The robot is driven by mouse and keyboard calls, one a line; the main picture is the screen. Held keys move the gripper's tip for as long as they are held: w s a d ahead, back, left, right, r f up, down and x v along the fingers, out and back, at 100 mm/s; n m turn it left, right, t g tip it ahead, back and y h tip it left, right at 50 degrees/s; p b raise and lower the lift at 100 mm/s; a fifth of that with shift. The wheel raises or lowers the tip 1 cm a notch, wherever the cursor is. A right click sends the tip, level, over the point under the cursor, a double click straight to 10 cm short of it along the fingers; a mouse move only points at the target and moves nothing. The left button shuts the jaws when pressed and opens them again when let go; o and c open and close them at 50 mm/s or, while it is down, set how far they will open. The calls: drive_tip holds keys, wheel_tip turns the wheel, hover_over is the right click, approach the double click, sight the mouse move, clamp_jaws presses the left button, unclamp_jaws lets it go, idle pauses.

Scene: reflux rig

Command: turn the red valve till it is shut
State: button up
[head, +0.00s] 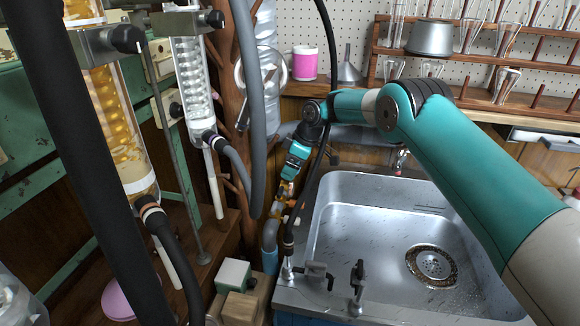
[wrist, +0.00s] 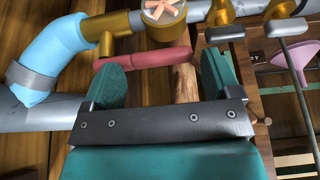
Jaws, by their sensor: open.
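The red valve's handle (wrist: 148,57) shows in the wrist view as a pinkish-red bar lying roughly crosswise. It is by a brass valve body (wrist: 170,27) on a pipe. My gripper (wrist: 160,66) is open, with one teal finger to each side and nothing held between them. The handle lies just beyond the fingertips, its left end near the left finger; I cannot tell whether they touch. In the head view my gripper (head: 288,176) points down beside the sink's left edge, close to the brass fittings. The red handle is not clear there.
A light-blue pipe bend (wrist: 48,55) lies left of the handle. Grey T-shaped handles (wrist: 290,27) stand to the right. The metal sink (head: 385,270) is empty on the right. Hoses (head: 252,110) and glass condensers (head: 192,85) crowd the left. A small tap (head: 357,285) is at the sink's front.

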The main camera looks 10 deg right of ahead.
drive_tip(key=shift+a+f, duration=0.2)
drive_tip(key=shift+f, duration=0.35)
drive_tip(key=c, duration=1)
drive_tip(key=shift+w+d+n, duration=0.1)
drive_tip(key=shift+d+n, duration=0.35)
drive_tip(key=shift+n, duration=0.15)
drive_tip(key=shift+d+r+n+g+y+p, duration=0.2)
drive_tip(key=shift+n+g+y+p, duration=0.1)
drive_tip(key=shift+n+g, duration=0.1)
drive_tip(key=shift+d+f+n+p, duration=0.15)
drive_tip(key=shift+d+n+p, duration=0.05)
drive_tip(key=shift+n+p, duration=0.3)
